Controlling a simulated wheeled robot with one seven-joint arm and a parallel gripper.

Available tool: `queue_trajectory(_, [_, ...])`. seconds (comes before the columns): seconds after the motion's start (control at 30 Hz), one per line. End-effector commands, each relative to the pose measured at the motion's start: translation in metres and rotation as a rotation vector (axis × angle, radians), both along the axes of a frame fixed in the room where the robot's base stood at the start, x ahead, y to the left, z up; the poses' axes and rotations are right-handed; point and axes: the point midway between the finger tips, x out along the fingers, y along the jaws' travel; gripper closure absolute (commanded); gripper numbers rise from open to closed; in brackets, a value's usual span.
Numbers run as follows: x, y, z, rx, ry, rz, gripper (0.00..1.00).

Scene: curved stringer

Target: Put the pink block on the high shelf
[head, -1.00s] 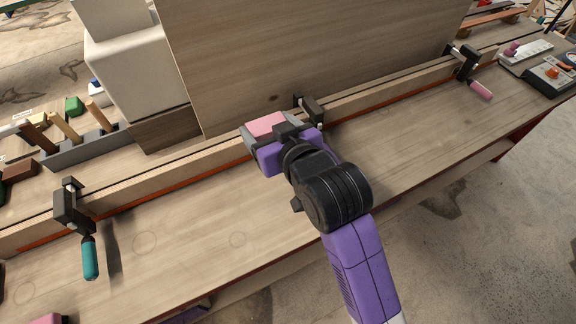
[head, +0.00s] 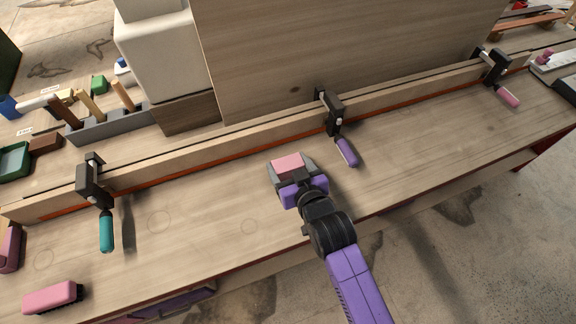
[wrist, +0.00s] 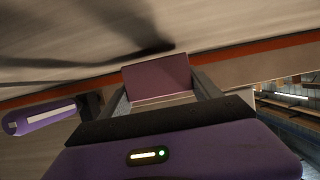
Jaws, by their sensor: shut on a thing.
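The pink block (head: 287,162) is between the grey fingers of my gripper (head: 291,167) over the workbench (head: 200,215). In the wrist view the pink block (wrist: 158,78) fills the gap between the fingers of my gripper (wrist: 163,92). The gripper is shut on it, on the near side of the long wooden rail. I cannot tell from these views how far the block is above the bench. No surface that I can clearly name as the high shelf shows.
A wooden rail (head: 220,146) crosses the bench, with clamps that have teal (head: 106,232), purple (head: 346,152) and pink (head: 508,97) handles. A tall wooden panel (head: 340,50) stands behind it. A pink brush-like piece (head: 52,298) lies front left.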

Motion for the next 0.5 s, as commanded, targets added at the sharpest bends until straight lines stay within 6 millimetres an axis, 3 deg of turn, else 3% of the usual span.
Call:
queue_trajectory(0.1, [0.0,0.0002,-0.0093,0.0,-0.001,0.0,0.69])
queue_trajectory(0.47, [0.0,0.0001,-0.0135,0.0,-0.001,0.0,0.69])
queue_trajectory(0.5, [-0.0002,0.0,-0.0139,0.0,-0.001,0.0,0.26])
